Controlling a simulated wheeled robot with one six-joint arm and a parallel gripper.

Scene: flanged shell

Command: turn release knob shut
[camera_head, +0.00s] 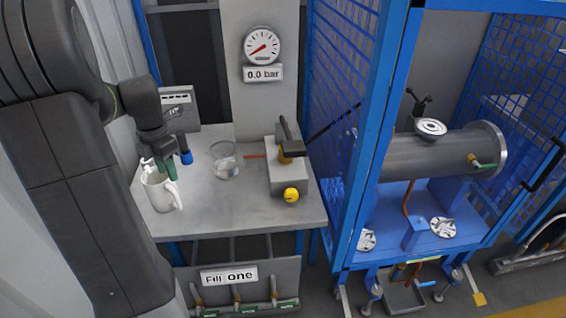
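A yellow round knob (291,195), which looks like the release knob, sits on the front of a grey pump block (285,178) on the bench. How far it is turned is too small to tell. A black lever handle stands on top of the block. My gripper (160,164) is at the left of the bench, well to the left of the knob. It points down over or beside the rim of a white mug (160,190). Whether its fingers touch the mug is not clear, and their opening cannot be made out.
A clear glass vessel (225,162) stands between mug and pump on the bench (230,215). A blue cage (365,130) on the right holds a grey flanged cylinder (410,155). A gauge (262,47) above a "0.0 bar" sign hangs behind. Below is a "Fill one" panel (245,295) with valves.

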